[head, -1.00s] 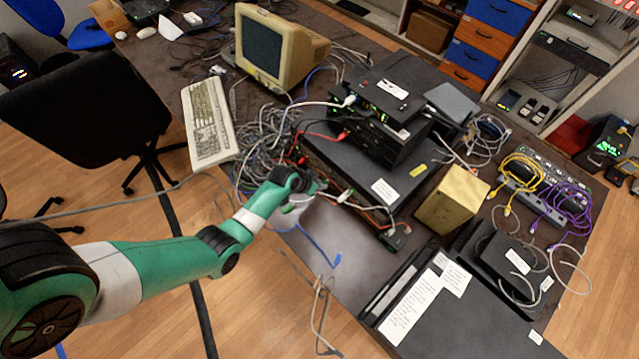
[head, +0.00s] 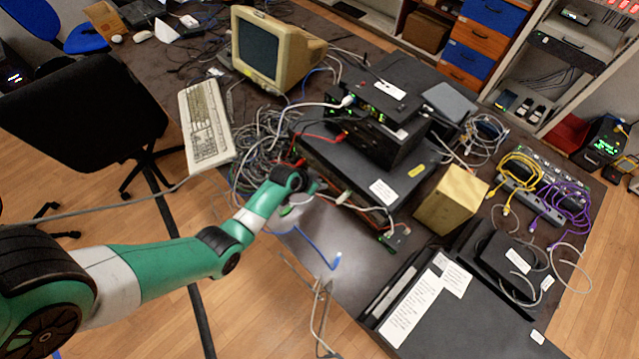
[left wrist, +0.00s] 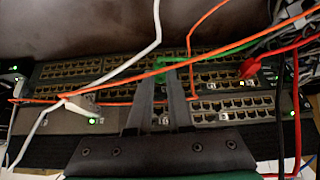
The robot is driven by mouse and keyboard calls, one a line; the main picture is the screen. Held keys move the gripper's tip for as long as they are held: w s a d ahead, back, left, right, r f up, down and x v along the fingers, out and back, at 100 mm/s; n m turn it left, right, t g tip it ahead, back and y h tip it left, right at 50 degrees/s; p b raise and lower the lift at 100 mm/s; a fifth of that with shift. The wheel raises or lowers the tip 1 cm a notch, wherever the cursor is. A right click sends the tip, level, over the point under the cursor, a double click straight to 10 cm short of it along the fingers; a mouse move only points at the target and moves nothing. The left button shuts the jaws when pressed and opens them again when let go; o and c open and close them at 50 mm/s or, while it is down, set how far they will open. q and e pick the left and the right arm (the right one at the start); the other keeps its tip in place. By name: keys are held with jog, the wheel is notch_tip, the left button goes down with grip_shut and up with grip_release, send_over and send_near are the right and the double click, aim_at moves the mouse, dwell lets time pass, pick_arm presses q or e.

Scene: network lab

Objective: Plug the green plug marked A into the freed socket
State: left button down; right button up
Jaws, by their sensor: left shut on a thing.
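My left gripper (left wrist: 160,82) is in front of the ports of a dark rack switch (left wrist: 215,108), with its fingers close together. It is shut on the green plug (left wrist: 163,76), of which only a little green shows at the fingertips; its mark cannot be read. A green cable (left wrist: 225,50) runs from there to the upper right. The fingers hide the ports behind them, and I cannot tell whether the plug is in a socket. In the head view my left gripper (head: 314,186) is at the front of the black equipment stack (head: 345,165). My right gripper is not in view.
Orange and white cables cross the ports. A red plug (left wrist: 248,70) sits right of the fingers, a white plug (left wrist: 82,105) left. A blue cable (head: 315,247) lies near the table's front edge. A yellowish box (head: 450,200) stands right of the stack.

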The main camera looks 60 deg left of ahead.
pick_arm(q)
jog(key=shift+w, duration=0.3)
dwell(0.4)
jog(key=c, duration=0.8)
grip_release()
jog(key=shift+o, duration=0.2)
jog(key=shift+r, duration=0.1)
jog(key=p+v, duration=1)
jog(key=v, duration=0.1)
jog(key=shift+p, duration=0.4)
jog(key=shift+r, duration=0.15)
